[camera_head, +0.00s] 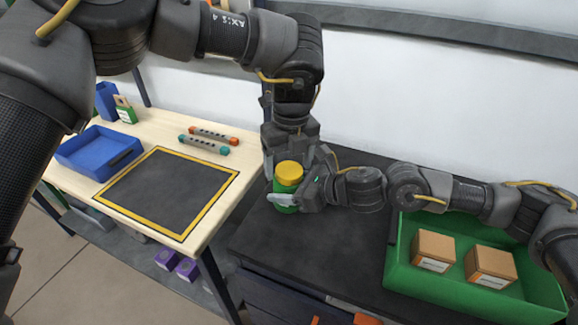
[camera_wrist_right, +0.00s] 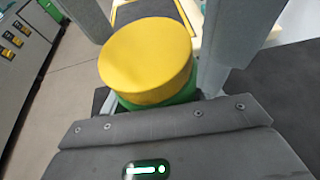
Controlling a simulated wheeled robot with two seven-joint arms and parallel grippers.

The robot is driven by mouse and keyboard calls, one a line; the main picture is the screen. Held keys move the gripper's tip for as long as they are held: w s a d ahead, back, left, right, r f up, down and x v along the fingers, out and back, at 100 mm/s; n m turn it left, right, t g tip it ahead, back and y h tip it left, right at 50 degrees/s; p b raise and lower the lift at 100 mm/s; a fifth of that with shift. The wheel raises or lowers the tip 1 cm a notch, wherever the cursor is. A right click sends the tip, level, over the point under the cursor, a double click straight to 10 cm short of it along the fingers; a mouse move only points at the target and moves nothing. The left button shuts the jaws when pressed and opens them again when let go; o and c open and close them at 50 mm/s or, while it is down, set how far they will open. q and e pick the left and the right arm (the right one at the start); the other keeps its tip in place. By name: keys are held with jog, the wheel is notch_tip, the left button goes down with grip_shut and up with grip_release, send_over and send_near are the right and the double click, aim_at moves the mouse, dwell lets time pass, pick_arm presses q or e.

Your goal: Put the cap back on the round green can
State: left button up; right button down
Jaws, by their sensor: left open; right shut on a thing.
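The round green can (camera_head: 287,209) stands upright on the dark worktop. Its yellow cap (camera_head: 290,172) sits on top of it. In the right wrist view the cap (camera_wrist_right: 147,60) covers the top, with a band of the green can (camera_wrist_right: 165,102) below it. I cannot tell whether it is fully seated. My right gripper (camera_head: 288,198) comes in from the right and is shut on the can's body. My left gripper (camera_head: 282,165) points down from above, open, with its fingers beside the cap. The left fingers partly hide the can's far side.
A green crate (camera_head: 455,295) with two cardboard boxes stands at the right. On the wooden table at the left are a blue tray (camera_head: 80,161), a yellow-framed dark mat (camera_head: 165,190) and two small bars (camera_head: 214,134). The dark worktop (camera_head: 320,245) in front of the can is clear.

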pick_arm(q)
jog(key=r, duration=0.3)
jog(key=shift+s+d+r, duration=0.15)
jog(key=shift+d+r, duration=0.05)
jog(key=shift+c, duration=0.5)
jog(key=shift+f, duration=0.15)
jog(key=shift+s+d+r+n+h, duration=0.1)
jog(key=shift+d+r+n+h, duration=0.2)
jog(key=shift+d+r+n, duration=0.55)
jog(key=shift+a+r+n, duration=0.15)
jog(key=shift+a+n, duration=0.05)
jog(key=shift+n, duration=1.05)
jog(key=n, duration=0.2)
jog(key=r+n, duration=0.1)
jog(key=n, duration=0.1)
jog(key=shift+a+r, duration=0.1)
jog(key=shift+a, duration=0.1)
jog(key=n, duration=0.2)
jog(key=a+n, duration=0.1)
jog(key=n, duration=0.1)
jog(key=shift+r+n, duration=0.2)
jog(key=shift+n, duration=0.1)
